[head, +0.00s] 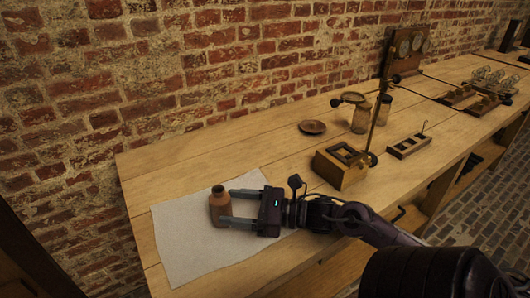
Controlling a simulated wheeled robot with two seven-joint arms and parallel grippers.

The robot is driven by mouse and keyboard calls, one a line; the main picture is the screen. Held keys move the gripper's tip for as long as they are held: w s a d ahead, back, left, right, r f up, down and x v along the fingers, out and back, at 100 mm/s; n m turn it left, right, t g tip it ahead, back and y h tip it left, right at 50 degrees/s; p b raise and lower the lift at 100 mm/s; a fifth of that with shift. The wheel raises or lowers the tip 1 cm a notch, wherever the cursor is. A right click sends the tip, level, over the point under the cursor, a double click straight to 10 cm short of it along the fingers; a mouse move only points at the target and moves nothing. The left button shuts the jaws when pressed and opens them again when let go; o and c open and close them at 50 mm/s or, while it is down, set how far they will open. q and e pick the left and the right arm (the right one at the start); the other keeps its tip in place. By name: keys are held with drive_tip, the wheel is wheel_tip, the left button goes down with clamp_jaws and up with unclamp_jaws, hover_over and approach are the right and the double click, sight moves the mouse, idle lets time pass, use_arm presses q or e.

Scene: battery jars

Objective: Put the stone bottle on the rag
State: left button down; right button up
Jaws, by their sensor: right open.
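The stone bottle (218,206) is brown with a darker neck and stands upright on the pale rag (178,245) at the left end of the bench. The rag lies flat. My right gripper (227,207) reaches in from the right, low over the rag. It is open, with one finger behind the bottle and the other in front of or beside it. I cannot tell whether either finger touches the bottle. My left gripper is not in view.
A small wooden box with a brass post (342,172) stands right of my gripper. Behind are a brown dish (312,127) and glass jars (361,118). A slotted wooden block (409,146) sits farther right. A brick wall backs the bench (262,157).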

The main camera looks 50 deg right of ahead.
drive_tip(key=v, duration=0.7)
drive_tip(key=shift+r, duration=0.1)
drive_tip(key=shift+w, duration=0.1)
